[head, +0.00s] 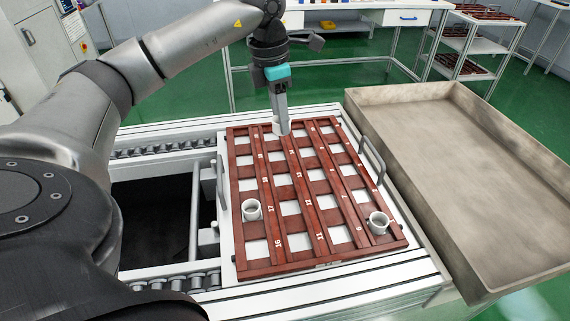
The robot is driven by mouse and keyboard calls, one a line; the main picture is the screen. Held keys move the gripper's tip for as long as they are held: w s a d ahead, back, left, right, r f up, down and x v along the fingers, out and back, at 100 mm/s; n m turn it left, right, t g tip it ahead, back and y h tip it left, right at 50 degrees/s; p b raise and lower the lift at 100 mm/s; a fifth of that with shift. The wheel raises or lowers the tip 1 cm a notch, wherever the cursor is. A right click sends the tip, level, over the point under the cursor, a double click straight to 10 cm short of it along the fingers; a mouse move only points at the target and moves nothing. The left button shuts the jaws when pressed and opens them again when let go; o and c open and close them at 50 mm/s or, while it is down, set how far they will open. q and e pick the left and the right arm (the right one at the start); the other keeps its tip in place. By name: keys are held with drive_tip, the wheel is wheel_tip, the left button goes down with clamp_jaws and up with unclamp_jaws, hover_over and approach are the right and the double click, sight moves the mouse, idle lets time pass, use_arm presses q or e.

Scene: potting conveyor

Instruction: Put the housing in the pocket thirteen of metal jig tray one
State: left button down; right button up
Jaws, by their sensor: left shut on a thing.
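The jig tray (275,268) is a red-brown grid with white square pockets and white numbers, on a pale carrier with side handles. My left gripper (281,122) points down over the tray's far part, shut on a white housing (283,130), of which only a small part shows. I cannot tell whether that housing touches the tray. The number 13 (299,175) is mid-tray; the pocket to its left (283,180) looks empty and lies nearer than the gripper. White ring-shaped housings stand in the pocket by number 17 (251,209) and in a near right pocket (378,222). My right gripper is not in view.
A large, empty grey metal bin (455,170) stands right of the tray. Conveyor rollers (165,150) and a dark opening lie to the left. The handles (371,158) stick up at the tray's sides. Workbenches and a shelf rack (470,45) stand behind.

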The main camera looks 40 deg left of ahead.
use_arm(q)
drive_tip(key=b, duration=0.3)
hover_over(284, 180)
drive_tip(key=f, duration=1)
drive_tip(key=shift+s+a+f, duration=0.2)
drive_tip(key=shift+s, duration=0.15)
drive_tip(key=shift+f+b, duration=0.45)
drive_tip(key=shift+f, duration=1.75)
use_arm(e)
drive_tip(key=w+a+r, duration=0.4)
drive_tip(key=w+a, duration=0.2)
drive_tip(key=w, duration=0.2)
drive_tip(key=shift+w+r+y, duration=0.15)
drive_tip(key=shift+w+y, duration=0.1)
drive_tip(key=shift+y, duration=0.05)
use_arm(q)
drive_tip(key=shift+f, duration=0.1)
